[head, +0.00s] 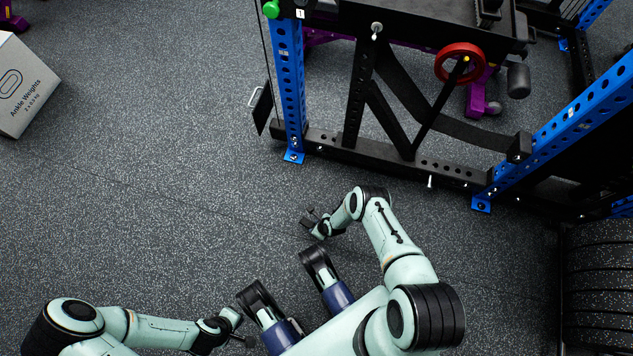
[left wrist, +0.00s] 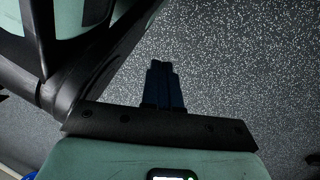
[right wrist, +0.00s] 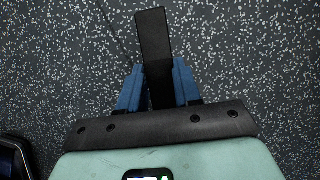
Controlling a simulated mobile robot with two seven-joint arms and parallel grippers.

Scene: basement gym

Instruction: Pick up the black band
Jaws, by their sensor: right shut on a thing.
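The black band (right wrist: 153,40) shows in the right wrist view as a flat, dark strip between the blue fingers of my right gripper (right wrist: 157,82). The fingers are shut on it, and its free end sticks out past their tips. In the head view my right gripper (head: 312,222) is over the floor in front of the rack; the band is too small and dark there to make out clearly. My left gripper (left wrist: 162,66) has its dark fingers together with nothing visible between them. It is low at the left in the head view, close to my body.
A rack with blue uprights (head: 291,85) and a black base beam (head: 380,160) stands ahead. A red ring (head: 459,63) is on it. A white ankle weights box (head: 24,88) is at far left. Stacked dark tyre-like shapes (head: 600,285) are at right. The speckled floor (head: 150,190) between is clear.

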